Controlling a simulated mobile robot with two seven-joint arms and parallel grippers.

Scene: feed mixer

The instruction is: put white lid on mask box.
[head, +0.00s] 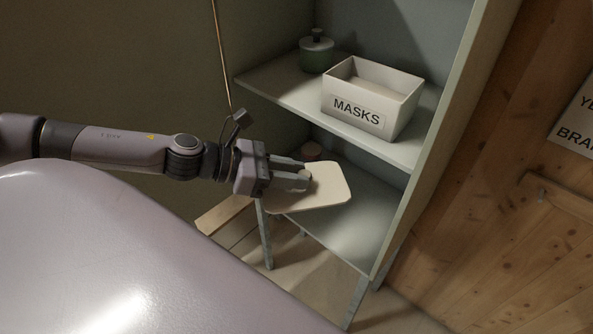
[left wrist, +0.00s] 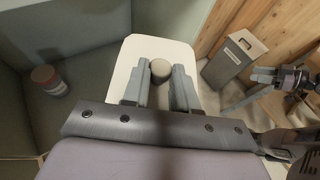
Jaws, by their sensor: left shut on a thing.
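The white lid (head: 325,187) is a flat, rounded rectangle with a round knob on top. My left gripper (head: 304,177) is shut on the lid's knob, and the lid is below the upper shelf, in front of the lower one. In the left wrist view the knob (left wrist: 161,69) sits between the two fingers, with the lid plate (left wrist: 143,49) beneath them. The mask box (head: 360,98) is an open white box labelled MASKS on the upper shelf, above and to the right of the lid. My right gripper is not in the head view.
A green lidded pot (head: 317,53) stands left of the mask box on the upper shelf (head: 287,88). A small jar (head: 312,151) stands on the lower shelf, partly hidden; it also shows in the left wrist view (left wrist: 48,80). A grey box (left wrist: 234,62) stands by the wooden wall.

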